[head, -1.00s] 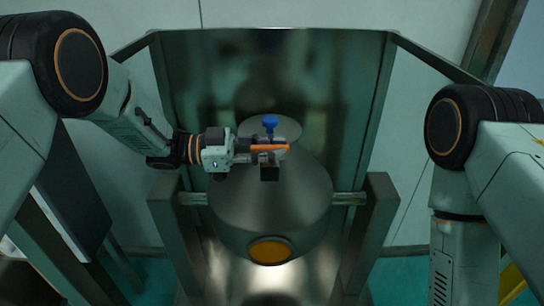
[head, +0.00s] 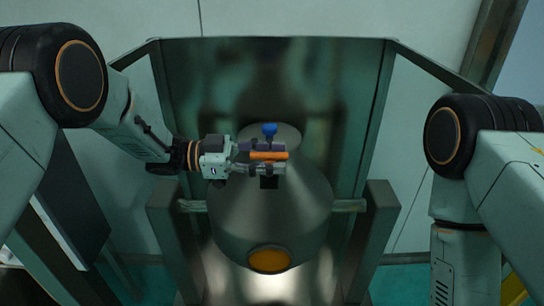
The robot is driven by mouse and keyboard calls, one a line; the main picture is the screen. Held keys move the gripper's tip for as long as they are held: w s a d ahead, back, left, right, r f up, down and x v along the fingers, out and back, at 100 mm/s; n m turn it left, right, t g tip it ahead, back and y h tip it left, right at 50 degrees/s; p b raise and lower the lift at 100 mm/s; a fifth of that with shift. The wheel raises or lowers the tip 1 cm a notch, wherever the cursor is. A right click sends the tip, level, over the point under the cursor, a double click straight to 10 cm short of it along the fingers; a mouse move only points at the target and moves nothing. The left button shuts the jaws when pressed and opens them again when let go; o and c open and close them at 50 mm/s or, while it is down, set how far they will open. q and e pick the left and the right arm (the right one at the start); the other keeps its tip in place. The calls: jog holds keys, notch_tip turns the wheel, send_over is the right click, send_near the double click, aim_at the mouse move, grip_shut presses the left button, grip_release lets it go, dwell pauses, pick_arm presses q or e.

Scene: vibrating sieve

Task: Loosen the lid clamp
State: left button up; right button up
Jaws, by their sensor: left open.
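The grey rounded vessel (head: 300,215) of the sieve stands in the middle, with a round lid (head: 290,133) on top. A blue knob (head: 270,130) stands up at the lid. An orange bar (head: 268,156), seemingly the clamp's handle, lies level just in front of the knob. A dark block (head: 269,182) shows below it, partly hidden. My left gripper (head: 279,158) reaches in from the left and is open, one finger above and one below the orange bar in the picture. I cannot tell whether they touch it. My right gripper is out of view.
A metal frame with a left post (head: 176,235) and a right post (head: 378,235) flanks the vessel. A tall metal panel (head: 330,90) stands behind. A yellow-orange round cap (head: 269,261) is low on the vessel's front. The space right of the lid is clear.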

pick_arm(q)
jog(key=a, duration=0.7)
jog(key=shift+a, duration=0.15)
